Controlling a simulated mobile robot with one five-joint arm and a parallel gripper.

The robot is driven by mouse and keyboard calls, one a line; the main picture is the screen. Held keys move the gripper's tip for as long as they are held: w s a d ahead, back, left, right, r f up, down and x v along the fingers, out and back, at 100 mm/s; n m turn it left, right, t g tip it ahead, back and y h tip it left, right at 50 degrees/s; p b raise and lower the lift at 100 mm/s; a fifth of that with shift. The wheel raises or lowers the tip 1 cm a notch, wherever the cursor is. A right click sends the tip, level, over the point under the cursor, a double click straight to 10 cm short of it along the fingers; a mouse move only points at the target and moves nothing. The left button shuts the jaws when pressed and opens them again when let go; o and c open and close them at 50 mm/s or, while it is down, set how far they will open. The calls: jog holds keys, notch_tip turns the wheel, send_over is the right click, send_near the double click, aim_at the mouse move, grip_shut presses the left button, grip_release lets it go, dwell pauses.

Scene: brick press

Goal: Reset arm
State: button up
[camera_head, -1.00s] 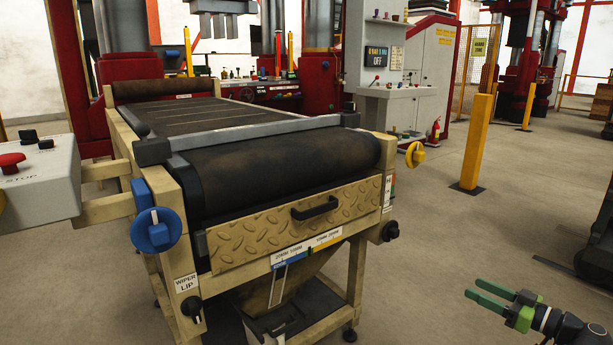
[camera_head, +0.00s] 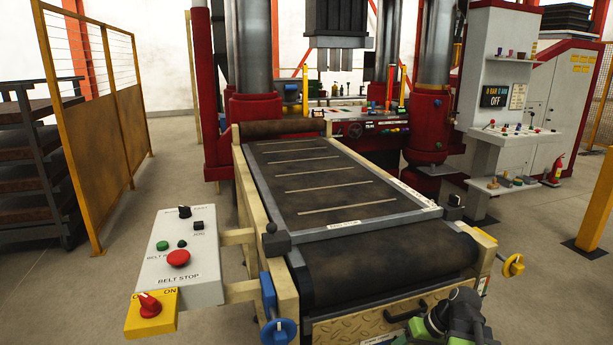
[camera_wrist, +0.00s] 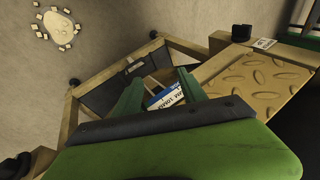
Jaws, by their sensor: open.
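My gripper (camera_head: 420,330) shows at the bottom edge of the head view, in front of the near end of the belt conveyor (camera_head: 340,221). It is partly cut off by the frame. In the wrist view, its two green fingers (camera_wrist: 158,88) stand apart with nothing held between them. Beyond them are a blue-and-white label, the diamond-plate front panel (camera_wrist: 262,82) and the conveyor's beige frame. I cannot tell the exact gap between the fingers and the frame.
A control box (camera_head: 180,262) with a red stop button and a yellow switch juts out left of the conveyor. Blue (camera_head: 277,328) and yellow knobs (camera_head: 513,265) stick out at its near corners. A yellow post (camera_head: 597,215) stands right. Floor at the lower left is clear.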

jog(key=a+r+g+h+p, duration=0.2)
jog(key=a+r+h+p, duration=0.3)
jog(key=a+r+p, duration=0.6)
jog(key=shift+s+a+r+m+p, duration=0.3)
jog(key=shift+s+a+r+m, duration=0.25)
jog(key=shift+a, duration=0.35)
jog(key=shift+w, duration=0.1)
